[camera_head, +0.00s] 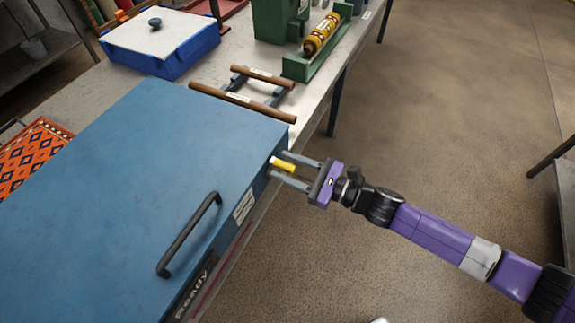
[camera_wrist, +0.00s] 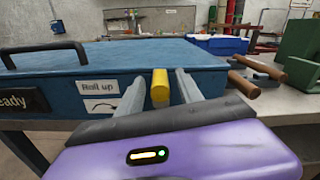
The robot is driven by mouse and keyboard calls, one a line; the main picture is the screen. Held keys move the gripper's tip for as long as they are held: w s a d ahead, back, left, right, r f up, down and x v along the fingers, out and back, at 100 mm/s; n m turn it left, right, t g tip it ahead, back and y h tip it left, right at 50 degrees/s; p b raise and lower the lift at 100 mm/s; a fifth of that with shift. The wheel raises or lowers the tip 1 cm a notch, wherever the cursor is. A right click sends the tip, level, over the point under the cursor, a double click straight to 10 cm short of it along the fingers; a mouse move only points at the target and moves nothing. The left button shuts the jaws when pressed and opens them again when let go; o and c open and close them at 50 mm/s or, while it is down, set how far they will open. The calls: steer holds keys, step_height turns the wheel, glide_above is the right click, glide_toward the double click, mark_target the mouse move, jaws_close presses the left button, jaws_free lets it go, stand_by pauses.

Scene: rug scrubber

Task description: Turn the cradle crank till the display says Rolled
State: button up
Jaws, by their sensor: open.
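A blue machine (camera_head: 125,165) with a lid handle fills the left of the head view. A yellow knob (camera_head: 283,165) sticks out of its side, beside a white label (camera_wrist: 98,87) reading "Roll up" with a curved arrow. It looks like the crank's grip; the crank arm is hidden. The display (camera_head: 193,291) on the same side reads "Ready". My gripper (camera_head: 279,166) is open, its fingers on either side of the yellow knob (camera_wrist: 160,88). I cannot tell whether either finger touches it. A cradle with two brown rollers (camera_head: 240,102) lies beyond the machine.
The grey bench (camera_head: 75,108) also carries a blue box with a white lid (camera_head: 160,38) and a green device (camera_head: 275,20) with a yellow-brown roll (camera_head: 321,34). An orange patterned rug (camera_head: 30,160) lies at the far left. Open floor (camera_head: 430,120) is on the right.

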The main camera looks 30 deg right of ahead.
jaws_close()
steer(key=shift+d, duration=0.1)
